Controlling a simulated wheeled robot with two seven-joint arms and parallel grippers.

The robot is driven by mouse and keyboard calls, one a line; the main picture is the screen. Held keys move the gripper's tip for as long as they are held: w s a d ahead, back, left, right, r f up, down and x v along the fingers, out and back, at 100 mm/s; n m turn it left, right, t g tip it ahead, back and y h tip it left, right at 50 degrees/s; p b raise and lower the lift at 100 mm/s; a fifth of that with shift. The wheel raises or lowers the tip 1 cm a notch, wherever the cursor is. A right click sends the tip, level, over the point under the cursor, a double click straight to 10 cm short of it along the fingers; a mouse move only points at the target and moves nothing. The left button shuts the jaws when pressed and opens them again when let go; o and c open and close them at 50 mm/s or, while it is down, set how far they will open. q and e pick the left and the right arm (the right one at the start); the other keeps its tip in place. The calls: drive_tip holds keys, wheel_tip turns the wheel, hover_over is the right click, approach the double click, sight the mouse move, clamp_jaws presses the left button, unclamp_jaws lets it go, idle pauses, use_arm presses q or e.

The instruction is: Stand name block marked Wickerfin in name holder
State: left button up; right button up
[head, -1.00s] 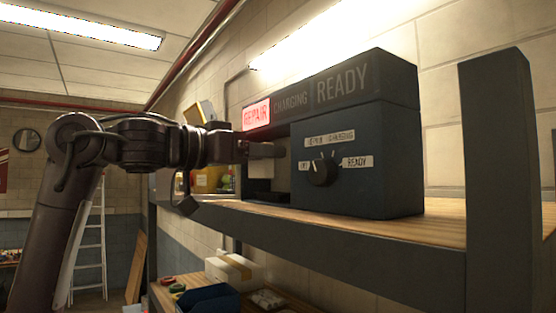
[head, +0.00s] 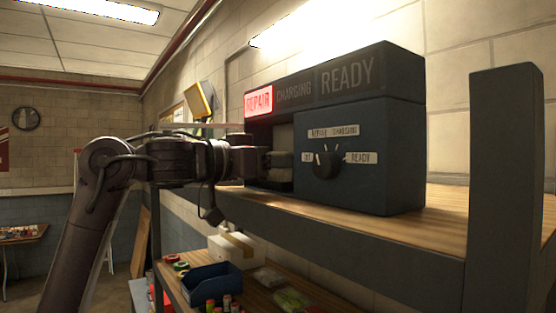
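My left arm comes in from the left, and my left gripper (head: 272,162) reaches into the open recess at the left of the dark charger box (head: 370,180). Its fingers are small and partly hidden by the wrist, so I cannot tell if they are open or shut. A pale block-like shape (head: 283,159) shows at the fingers inside the recess; whether it is held is unclear. No Wickerfin lettering is readable, and I cannot make out the name holder. My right gripper is not in view.
The box stands on a wooden shelf (head: 440,225) with a dark post (head: 507,190) at right. Below are a blue bin (head: 212,282), a white box (head: 233,248) and small coloured items.

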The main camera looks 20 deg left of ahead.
use_arm(q)
drive_tip(key=o, duration=0.9)
drive_tip(key=shift+o, duration=0.3)
drive_tip(key=shift+a, duration=0.1)
drive_tip(key=shift+s+a, duration=0.2)
drive_tip(key=shift+s, duration=0.1)
drive_tip(key=b+v, duration=0.5)
drive_tip(key=v, duration=0.6)
drive_tip(key=shift+s, duration=0.15)
drive_tip(key=shift+a, duration=0.1)
